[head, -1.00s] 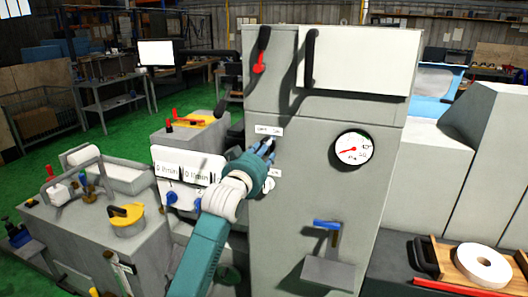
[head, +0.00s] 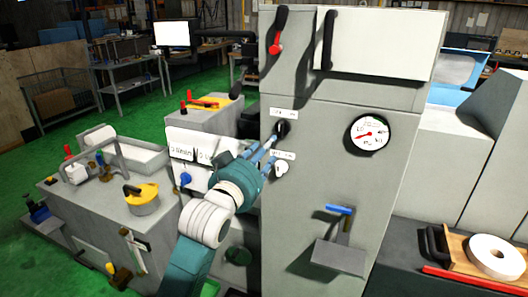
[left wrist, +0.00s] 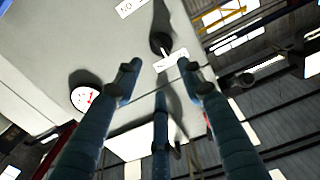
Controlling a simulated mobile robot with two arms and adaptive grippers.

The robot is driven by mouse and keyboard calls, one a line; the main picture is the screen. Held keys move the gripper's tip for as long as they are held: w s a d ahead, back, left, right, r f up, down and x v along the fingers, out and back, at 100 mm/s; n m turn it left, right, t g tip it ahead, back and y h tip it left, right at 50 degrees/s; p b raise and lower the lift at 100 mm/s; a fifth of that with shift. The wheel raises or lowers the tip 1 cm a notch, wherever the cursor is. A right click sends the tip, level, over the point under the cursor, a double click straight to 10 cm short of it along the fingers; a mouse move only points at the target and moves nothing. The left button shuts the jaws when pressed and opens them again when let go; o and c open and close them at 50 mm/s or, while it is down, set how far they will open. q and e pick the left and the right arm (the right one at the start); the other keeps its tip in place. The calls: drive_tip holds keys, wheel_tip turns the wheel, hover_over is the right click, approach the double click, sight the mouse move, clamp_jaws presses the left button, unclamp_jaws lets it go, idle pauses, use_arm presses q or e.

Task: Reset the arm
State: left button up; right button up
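My left gripper (head: 265,153) is in front of the grey cabinet (head: 325,185), its blue fingers pointing at the panel. In the left wrist view the gripper (left wrist: 160,76) has its three fingers spread, with nothing held between them. A black knob (head: 283,129) sits on the cabinet between two white labels, just beyond the fingertips; it also shows in the left wrist view (left wrist: 160,42). The fingers look apart from it. A white knob (head: 281,168) is below the lower label, close to the gripper. My right gripper is in neither view.
A round gauge (head: 369,133), a red lever (head: 275,43) and a blue-handled lever (head: 338,210) are on the cabinet. A grinding wheel (head: 495,257) lies at lower right.

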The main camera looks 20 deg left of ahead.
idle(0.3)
use_arm(q)
wheel_tip(320, 180, down, 41)
drive_tip(key=s+g+b, duration=0.2)
drive_tip(key=g+b, duration=0.2)
drive_tip(key=g, duration=0.2)
drive_tip(key=s+f+g+b, duration=0.15)
drive_tip(key=s+f, duration=0.25)
drive_tip(key=f, duration=0.5)
drive_tip(key=s+f+g+p, duration=0.1)
drive_tip(key=s+f+g, duration=0.1)
drive_tip(key=s+f, duration=0.45)
drive_tip(key=s+f+m+g+b, duration=0.2)
drive_tip(key=s+f+g+b, duration=0.15)
drive_tip(key=s+f, duration=1.85)
drive_tip(key=s+f+g, duration=0.2)
drive_tip(key=s+f, duration=0.3)
drive_tip(key=s, duration=0.6)
drive_tip(key=s+f+g, duration=0.2)
drive_tip(key=s+f, duration=0.3)
drive_tip(key=s, duration=0.7)
drive_tip(key=shift+a+f+y+b, duration=0.25)
drive_tip(key=shift+a+y+b, duration=0.05)
drive_tip(key=shift+a+b, duration=0.15)
drive_tip(key=shift+s, duration=0.1)
